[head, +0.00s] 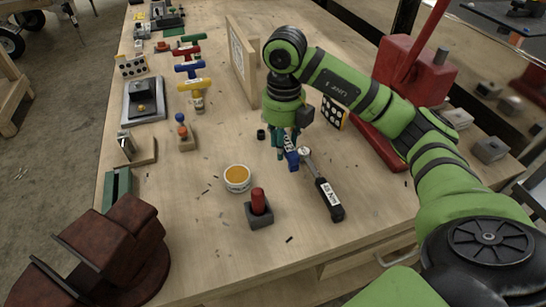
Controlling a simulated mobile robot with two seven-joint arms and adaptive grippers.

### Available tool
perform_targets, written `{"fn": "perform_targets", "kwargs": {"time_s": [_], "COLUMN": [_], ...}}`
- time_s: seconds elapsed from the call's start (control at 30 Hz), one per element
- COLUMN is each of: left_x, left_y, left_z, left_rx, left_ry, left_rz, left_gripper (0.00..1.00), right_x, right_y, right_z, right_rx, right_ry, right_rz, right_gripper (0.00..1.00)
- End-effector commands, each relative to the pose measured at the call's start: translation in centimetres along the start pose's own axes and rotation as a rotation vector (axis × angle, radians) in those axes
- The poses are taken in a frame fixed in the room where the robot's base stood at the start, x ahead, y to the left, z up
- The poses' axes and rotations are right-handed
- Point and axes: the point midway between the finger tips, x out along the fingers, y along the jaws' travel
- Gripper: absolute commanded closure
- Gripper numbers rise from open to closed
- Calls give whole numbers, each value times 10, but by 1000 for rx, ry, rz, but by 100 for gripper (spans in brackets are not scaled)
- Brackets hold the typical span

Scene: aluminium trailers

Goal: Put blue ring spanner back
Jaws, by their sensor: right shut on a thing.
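My right gripper (284,143) points down over the middle of the workbench, its fingers partly hidden by its own wrist. It is shut on a blue piece with a white label, which I take to be the blue ring spanner (292,158). Only a short part of the spanner shows below the fingers; its ring ends are hidden or too small to make out. I cannot tell whether it touches the bench. A ratchet wrench with a black handle (328,197) lies close beside it on the right. My left gripper is not in view.
A yellow-topped tin (237,178) and a red peg in a grey block (258,207) stand in front. T-handles, including a yellow one (194,85), stand back left. An upright wooden board (241,60) is behind; a red press (415,70) stands right. A brown vise (110,250) is front left.

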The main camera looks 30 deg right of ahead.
Motion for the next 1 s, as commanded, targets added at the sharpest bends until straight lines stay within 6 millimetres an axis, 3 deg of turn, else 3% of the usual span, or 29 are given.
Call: {"fn": "perform_targets", "kwargs": {"time_s": [0.03,0.27,0.6,0.97,1.0], "left_x": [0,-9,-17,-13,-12], "left_y": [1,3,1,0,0], "left_z": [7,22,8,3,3], "left_rx": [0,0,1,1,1], "left_ry": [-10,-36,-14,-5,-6], "left_rz": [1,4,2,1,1], "left_gripper": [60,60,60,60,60], "right_x": [12,44,82,89,90], "right_y": [0,0,0,0,0], "right_z": [-2,0,-1,0,0], "right_rx": [-1,0,0,-2,-1], "right_ry": [8,1,4,-1,0], "right_rz": [-1,-1,-1,0,0], "right_gripper": [100,100,100,100,60]}}
